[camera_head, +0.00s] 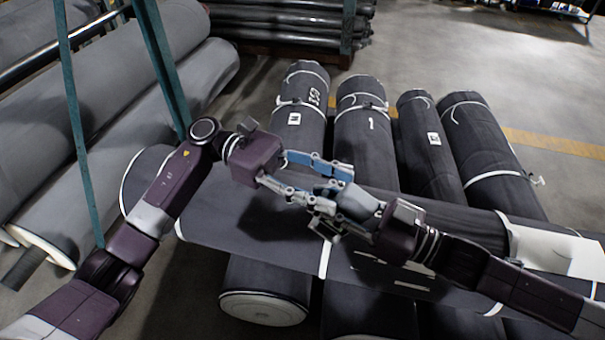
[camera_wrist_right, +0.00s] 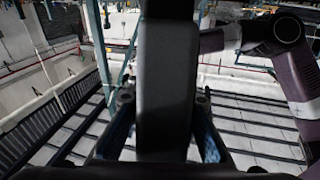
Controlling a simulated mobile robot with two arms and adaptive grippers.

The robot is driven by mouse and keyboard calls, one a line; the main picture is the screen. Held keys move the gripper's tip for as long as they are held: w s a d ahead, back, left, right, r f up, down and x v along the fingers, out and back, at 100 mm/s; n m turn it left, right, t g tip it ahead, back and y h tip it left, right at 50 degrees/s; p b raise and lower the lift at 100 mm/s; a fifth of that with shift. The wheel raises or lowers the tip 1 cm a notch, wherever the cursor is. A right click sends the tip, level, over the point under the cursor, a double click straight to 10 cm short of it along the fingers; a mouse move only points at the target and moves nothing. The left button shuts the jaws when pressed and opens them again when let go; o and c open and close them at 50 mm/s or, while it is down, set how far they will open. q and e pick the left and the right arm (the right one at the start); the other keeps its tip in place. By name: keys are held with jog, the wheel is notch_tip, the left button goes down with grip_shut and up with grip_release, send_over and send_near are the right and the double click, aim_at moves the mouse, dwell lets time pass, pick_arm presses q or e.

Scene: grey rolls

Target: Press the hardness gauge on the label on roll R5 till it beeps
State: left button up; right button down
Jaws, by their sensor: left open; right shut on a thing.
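My left gripper (camera_head: 328,184) is open, its fingers pointing right above the rolls. My right gripper (camera_head: 333,208) meets it from the right, and the fingers overlap in the head view, so contact cannot be told. In the right wrist view, a dark, long block (camera_wrist_right: 166,80) stands between the right fingers, seemingly the hardness gauge; its face and tip are hidden. Several dark grey rolls lie side by side behind the grippers. Small white labels show on the left roll (camera_head: 306,137), the second roll (camera_head: 365,150) and the third roll (camera_head: 425,158). I cannot read which is R5.
A dark roll (camera_head: 225,215) lies crosswise under my arms, with white paper (camera_head: 560,252) at its right end. Open floor (camera_head: 480,60) with a yellow line lies at upper right.

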aim_at(342, 192)
pick_arm(q)
jog(key=shift+x, duration=1.65)
grip_shut()
pick_arm(e)
jog(key=c, duration=1.6)
grip_release()
